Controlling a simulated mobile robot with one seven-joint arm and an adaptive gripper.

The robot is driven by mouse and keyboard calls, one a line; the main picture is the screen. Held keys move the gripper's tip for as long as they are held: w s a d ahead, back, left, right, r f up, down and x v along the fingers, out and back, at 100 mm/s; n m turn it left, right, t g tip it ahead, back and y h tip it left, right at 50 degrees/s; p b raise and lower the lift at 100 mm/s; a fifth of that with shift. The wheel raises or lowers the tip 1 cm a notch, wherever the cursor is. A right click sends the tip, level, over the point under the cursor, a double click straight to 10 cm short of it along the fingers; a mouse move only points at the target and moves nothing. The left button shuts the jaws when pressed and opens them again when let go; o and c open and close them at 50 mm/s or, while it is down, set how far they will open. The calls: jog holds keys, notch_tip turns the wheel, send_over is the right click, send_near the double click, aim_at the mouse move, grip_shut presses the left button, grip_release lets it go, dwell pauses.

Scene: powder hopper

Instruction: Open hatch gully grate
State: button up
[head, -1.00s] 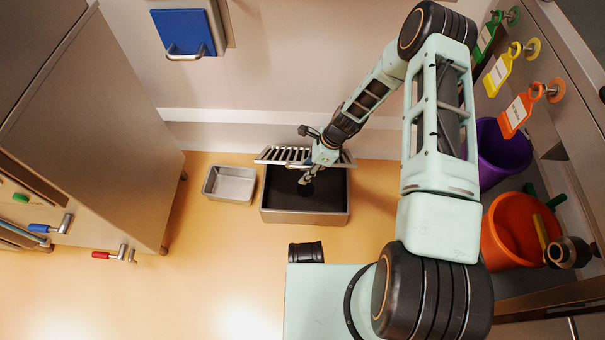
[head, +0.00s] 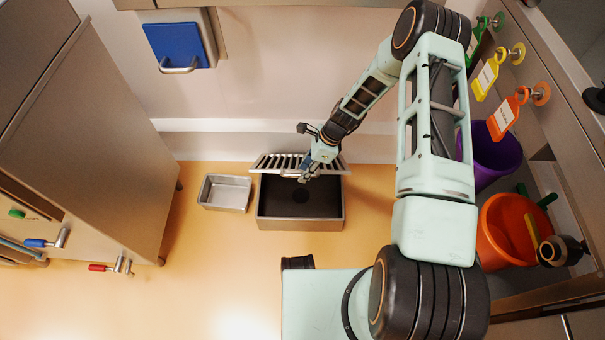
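The gully grate (head: 275,162) is a slatted metal hatch at the back of the gully box (head: 300,224). It stands tilted up along the box's rear edge, leaning toward the wall. The box is open in front of it, with a dark inside and a round darker spot, likely a drain. My gripper (head: 306,175) is at the right part of the grate, close to its slats or front edge. The fingers are small and partly merged with the grate, so I cannot tell whether they are open, shut or touching it.
A shallow metal tray (head: 225,193) stands on the floor left of the box. A purple bucket (head: 492,160) and an orange bucket (head: 512,235) stand at the right. A steel cabinet (head: 95,160) fills the left. A blue flap (head: 175,45) is on the back wall.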

jog(key=w+d+r+p, duration=0.2)
jog(key=w+d+r, duration=0.1)
jog(key=r, duration=0.3)
jog(key=shift+w+d+r, duration=0.2)
jog(key=shift+w+r, duration=0.15)
jog(key=shift+w, duration=0.3)
dwell(0.5)
